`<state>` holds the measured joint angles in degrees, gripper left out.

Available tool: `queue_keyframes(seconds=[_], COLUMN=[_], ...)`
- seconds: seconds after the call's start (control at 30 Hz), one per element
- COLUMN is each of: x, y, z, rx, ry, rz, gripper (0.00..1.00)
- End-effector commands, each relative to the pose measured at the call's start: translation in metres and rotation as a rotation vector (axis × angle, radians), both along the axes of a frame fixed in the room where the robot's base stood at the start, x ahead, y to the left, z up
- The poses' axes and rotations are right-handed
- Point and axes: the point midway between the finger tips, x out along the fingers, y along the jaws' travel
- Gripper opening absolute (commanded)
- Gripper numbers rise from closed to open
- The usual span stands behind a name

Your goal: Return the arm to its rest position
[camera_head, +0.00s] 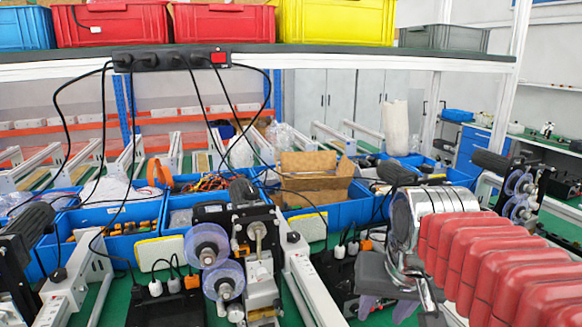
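My arm, with its red ribbed cover (500,262), reaches in from the lower right corner. It ends in a silver round wrist part. My gripper (386,306) hangs below this, in front of the bench on the right of centre. Its body is dark grey. Two bluish, see-through fingertips point down with a gap between them. I see nothing held between them. The area just behind the wrist is hidden by the arm.
A coder with purple rollers (208,245) stands left of my gripper, and another (520,182) stands behind right. Blue bins (130,245) line the bench. Black cables hang from a power strip (170,58) under a shelf of crates (335,22).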

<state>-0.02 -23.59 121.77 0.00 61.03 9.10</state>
Motion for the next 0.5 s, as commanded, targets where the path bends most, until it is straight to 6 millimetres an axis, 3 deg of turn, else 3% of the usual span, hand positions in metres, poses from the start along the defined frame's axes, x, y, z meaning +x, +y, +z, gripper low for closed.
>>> queue_keyframes(seconds=[0.3, 0.5], x=[-0.059, -0.085], y=[0.0, 0.0], z=[-0.034, -0.056], rx=[-0.037, -0.059], ry=[-0.079, -0.118], rz=[0.087, 0.132], gripper=[0.38, 0.38])
